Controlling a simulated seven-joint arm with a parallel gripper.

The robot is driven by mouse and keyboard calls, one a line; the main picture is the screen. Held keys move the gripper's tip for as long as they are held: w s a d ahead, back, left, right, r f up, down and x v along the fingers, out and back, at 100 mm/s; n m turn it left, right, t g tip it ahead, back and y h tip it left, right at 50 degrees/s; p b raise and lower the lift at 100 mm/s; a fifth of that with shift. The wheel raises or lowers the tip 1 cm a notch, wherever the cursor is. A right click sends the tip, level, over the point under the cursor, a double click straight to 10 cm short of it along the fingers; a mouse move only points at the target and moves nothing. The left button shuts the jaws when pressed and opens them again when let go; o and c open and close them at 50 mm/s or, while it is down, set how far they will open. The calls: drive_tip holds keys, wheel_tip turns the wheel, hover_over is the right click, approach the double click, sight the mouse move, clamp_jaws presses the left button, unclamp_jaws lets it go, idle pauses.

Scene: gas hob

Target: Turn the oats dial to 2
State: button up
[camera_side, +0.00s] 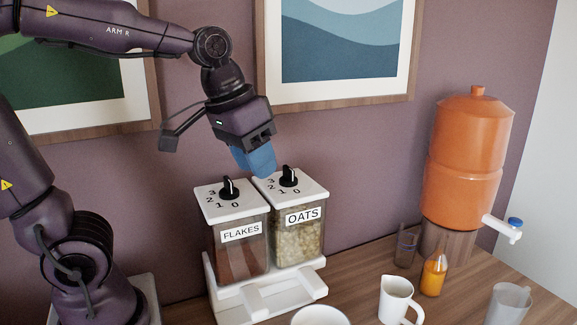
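The oats dial (289,176) is a black knob with a pale line, on the white lid of the clear container labelled OATS (298,237). The numbers 3, 2, 1 and 0 are printed around its left and front. The line seems near upright in the picture, and I cannot tell which number it marks. My gripper (261,170) has blue fingers that point down, just left of and behind the oats dial, apparently apart from it. The fingers overlap in this view, so their gap is hidden.
The similar flakes dial (228,188) stands close on the left, on the FLAKES container (240,250). Both containers sit in a white stand (268,297). An orange dispenser (466,160), a juice bottle (433,274) and a white mug (397,300) stand to the right.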

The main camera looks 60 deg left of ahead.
sight(288, 167)
drive_tip(key=w+a+r+n+g, duration=0.4)
drive_tip(key=w+a+r+n, duration=0.4)
drive_tip(key=n, duration=0.8)
drive_tip(key=f, duration=0.8)
drive_tip(key=w+d+f, duration=0.1)
drive_tip(key=f, duration=0.4)
drive_tip(key=shift+f, duration=0.1)
drive_tip(key=shift+c, duration=0.2)
clamp_jaws()
